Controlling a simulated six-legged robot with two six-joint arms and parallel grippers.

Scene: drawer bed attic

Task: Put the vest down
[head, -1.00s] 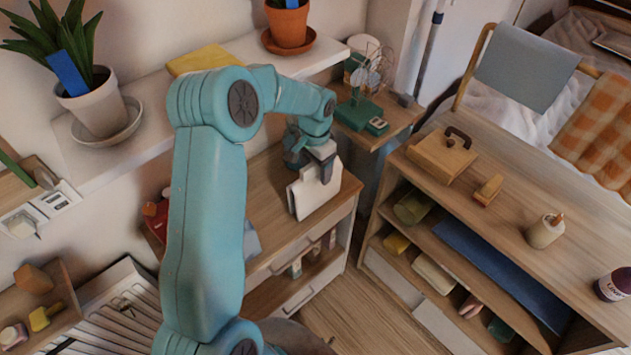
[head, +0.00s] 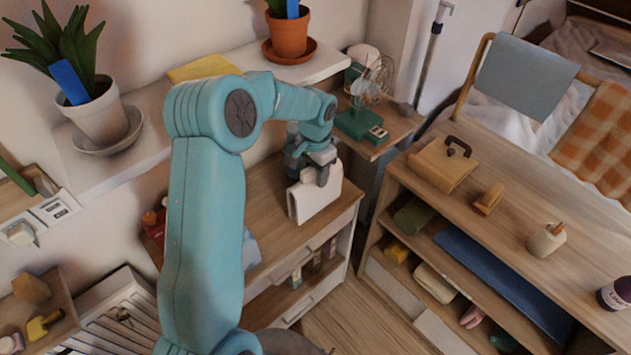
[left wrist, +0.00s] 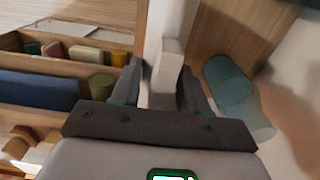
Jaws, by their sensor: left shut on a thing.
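The vest (head: 315,199) is a white, flat folded bundle, standing upright at the wooden dresser's (head: 272,215) top near its right end. My left gripper (head: 320,172) is shut on its upper edge from above. I cannot tell whether the vest's lower edge touches the dresser top. In the left wrist view the left gripper's fingers (left wrist: 163,90) close on a pale white piece, the vest (left wrist: 168,65). My right gripper is not in view.
A small side table with a green fan (head: 362,121) stands just behind and right of the dresser. A wooden shelf unit (head: 500,230) stands to the right, across a gap of floor. A wall ledge with potted plants (head: 288,32) runs behind my left arm.

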